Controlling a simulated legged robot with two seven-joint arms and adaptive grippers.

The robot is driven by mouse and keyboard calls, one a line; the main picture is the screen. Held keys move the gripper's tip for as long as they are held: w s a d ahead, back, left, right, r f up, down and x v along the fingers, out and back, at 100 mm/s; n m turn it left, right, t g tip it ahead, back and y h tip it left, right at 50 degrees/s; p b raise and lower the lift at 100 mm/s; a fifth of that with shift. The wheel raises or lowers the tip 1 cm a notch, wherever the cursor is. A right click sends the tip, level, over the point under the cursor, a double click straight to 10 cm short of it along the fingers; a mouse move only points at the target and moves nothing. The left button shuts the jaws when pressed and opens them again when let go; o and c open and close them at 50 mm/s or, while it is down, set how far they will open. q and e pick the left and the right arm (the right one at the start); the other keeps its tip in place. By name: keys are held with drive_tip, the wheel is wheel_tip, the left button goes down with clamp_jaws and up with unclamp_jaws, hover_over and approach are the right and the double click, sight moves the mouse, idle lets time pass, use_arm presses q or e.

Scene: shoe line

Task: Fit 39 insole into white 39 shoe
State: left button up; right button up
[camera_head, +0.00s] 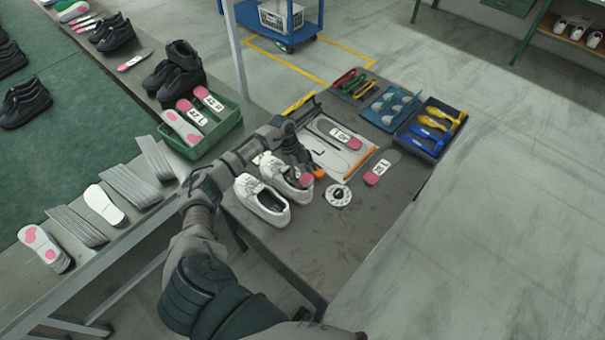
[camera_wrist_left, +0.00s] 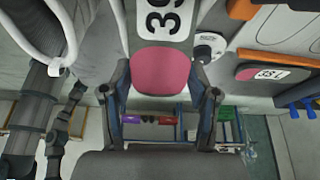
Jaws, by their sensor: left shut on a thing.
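Two white shoes stand side by side on the grey table (camera_head: 340,250), the left one (camera_head: 262,202) and the right one (camera_head: 275,170). My left gripper (camera_head: 299,160) is above the right shoe's opening. It is shut on a grey insole with a pink heel (camera_head: 306,179). In the left wrist view this insole (camera_wrist_left: 160,70) sits between the two fingers (camera_wrist_left: 160,95), its label reading 39. Its front end runs out of that view; how far it reaches into the shoe cannot be told. My right gripper is not in view.
Another pink-heeled insole (camera_head: 381,168) lies on the table, and one (camera_head: 340,134) on the pale mat (camera_head: 330,158). A round white-and-black object (camera_head: 338,195) lies by the shoes. Tool trays (camera_head: 432,130) line the back. A green crate (camera_head: 228,126) holds labelled insoles. The table front is clear.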

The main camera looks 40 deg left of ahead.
use_arm(q)
drive_tip(key=shift+s+f, duration=0.1)
drive_tip(key=shift+f, duration=0.05)
drive_tip(key=shift+a+f, duration=0.25)
drive_tip(key=shift+a, duration=0.25)
drive_tip(key=o, duration=1.1)
drive_tip(key=shift+a+f, duration=0.1)
drive_tip(key=shift+a, duration=0.15)
drive_tip(key=shift+d+r, duration=0.2)
drive_tip(key=shift+d, duration=0.35)
drive_tip(key=shift+a, duration=0.2)
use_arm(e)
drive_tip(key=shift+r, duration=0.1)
